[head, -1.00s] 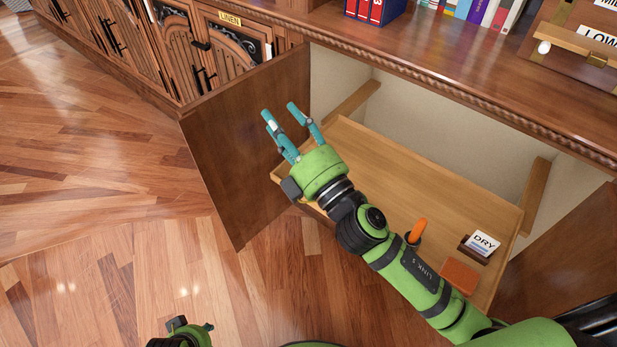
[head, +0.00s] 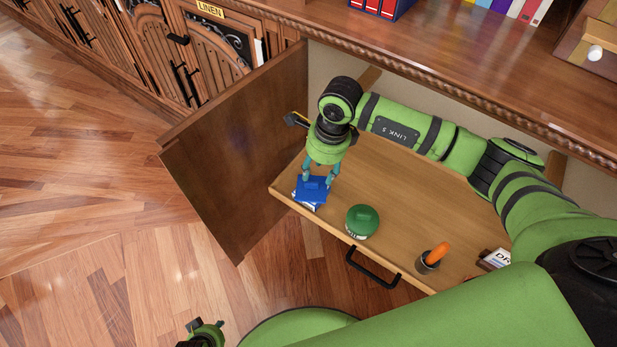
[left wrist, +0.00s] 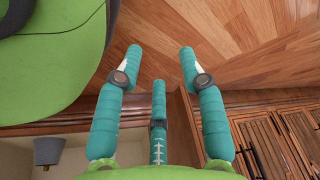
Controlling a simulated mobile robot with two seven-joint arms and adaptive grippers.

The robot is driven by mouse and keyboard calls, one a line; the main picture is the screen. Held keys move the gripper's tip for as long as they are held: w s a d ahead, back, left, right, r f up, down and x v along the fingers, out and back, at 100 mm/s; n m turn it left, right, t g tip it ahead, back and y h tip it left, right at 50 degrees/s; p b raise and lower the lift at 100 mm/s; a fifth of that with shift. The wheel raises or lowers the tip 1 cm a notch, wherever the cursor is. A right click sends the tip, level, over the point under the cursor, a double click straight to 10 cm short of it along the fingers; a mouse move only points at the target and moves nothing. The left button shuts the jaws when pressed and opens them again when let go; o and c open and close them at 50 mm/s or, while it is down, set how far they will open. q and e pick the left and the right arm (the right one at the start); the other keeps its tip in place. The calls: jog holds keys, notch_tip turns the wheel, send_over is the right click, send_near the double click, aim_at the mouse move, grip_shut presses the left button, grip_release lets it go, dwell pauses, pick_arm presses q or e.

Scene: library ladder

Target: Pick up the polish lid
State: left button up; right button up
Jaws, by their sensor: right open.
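The polish lid (head: 362,217) is green and round with a raised grip on top. It sits on a small pale tin (head: 358,237) near the drawer's front edge. My right gripper (head: 318,182) points down to the left of the lid, apart from it. Its teal fingers are open, over a blue item (head: 311,190) at the drawer's front left corner; whether they touch it I cannot tell. My left gripper (head: 210,333) shows small at the bottom of the head view. In the left wrist view its fingers (left wrist: 162,68) are spread and empty.
The pulled-out wooden drawer (head: 395,177) has a black handle (head: 370,268). An orange-handled tool in a dark cup (head: 429,261) and a white card (head: 496,259) stand to the right. An open cabinet door (head: 236,152) flanks the left side. The drawer's middle is bare.

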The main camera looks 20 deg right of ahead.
aim_at(312, 184)
jog(key=f, duration=0.2)
jog(key=a+f, duration=0.1)
jog(key=f, duration=0.2)
jog(key=shift+w+a+f+b, duration=0.2)
jog(key=shift+w+f+b, duration=0.1)
jog(key=shift+f, duration=0.1)
grip_shut()
